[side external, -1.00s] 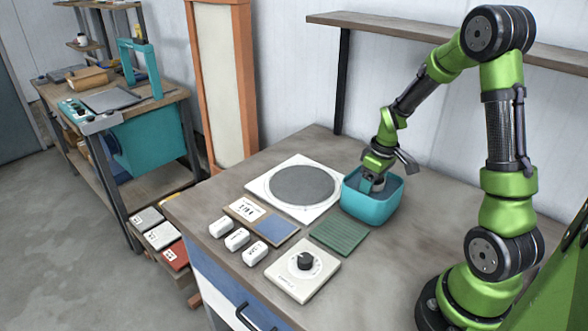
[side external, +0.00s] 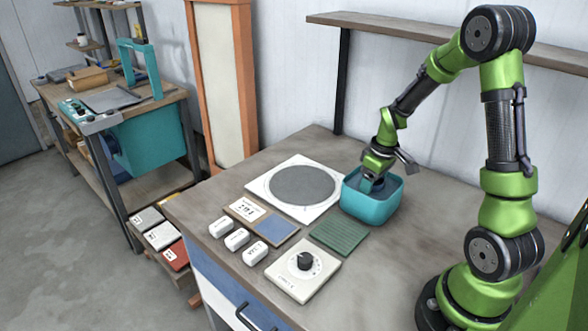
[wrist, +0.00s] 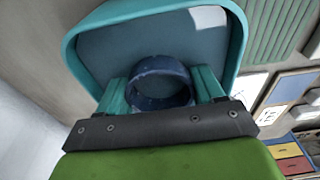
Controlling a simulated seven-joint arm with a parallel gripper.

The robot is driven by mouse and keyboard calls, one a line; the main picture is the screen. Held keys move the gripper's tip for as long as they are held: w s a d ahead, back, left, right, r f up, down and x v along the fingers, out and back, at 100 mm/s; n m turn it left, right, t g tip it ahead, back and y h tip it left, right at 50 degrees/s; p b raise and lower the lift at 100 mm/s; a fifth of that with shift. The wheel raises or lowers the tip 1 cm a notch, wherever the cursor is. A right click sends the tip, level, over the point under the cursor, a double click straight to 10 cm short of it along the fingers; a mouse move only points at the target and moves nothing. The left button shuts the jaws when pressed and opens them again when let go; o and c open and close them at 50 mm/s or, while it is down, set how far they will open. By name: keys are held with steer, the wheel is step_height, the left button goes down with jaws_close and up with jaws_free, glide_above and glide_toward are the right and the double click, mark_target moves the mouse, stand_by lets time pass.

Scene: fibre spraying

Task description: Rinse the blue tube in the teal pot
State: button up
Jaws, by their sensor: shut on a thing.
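The teal pot (side external: 368,209) is an open, square, rounded-edged vessel on the workbench, right of the round grey disc. Its rim also shows in the wrist view (wrist: 72,52), around a flat grey-blue interior. My gripper (side external: 373,181) points down into the pot, its fingertips below the rim. In the wrist view my gripper (wrist: 160,90) has its teal fingers shut on the blue tube (wrist: 161,68), one on each side. The tube is a dark blue open ring inside the pot's outline. Its lower end is hidden, so I cannot tell whether it touches the bottom.
A white board with a grey disc (side external: 302,186) lies left of the pot. A green ribbed pad (side external: 338,236) and a white dial box (side external: 303,272) lie in front. Several small white blocks (side external: 237,239) stand front left. A shelf (side external: 430,35) runs behind.

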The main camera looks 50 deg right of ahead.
steer(key=shift+f, duration=0.95)
step_height(320, 180, up, 10)
steer(key=shift+f, duration=0.2)
stand_by(0.3)
stand_by(0.4)
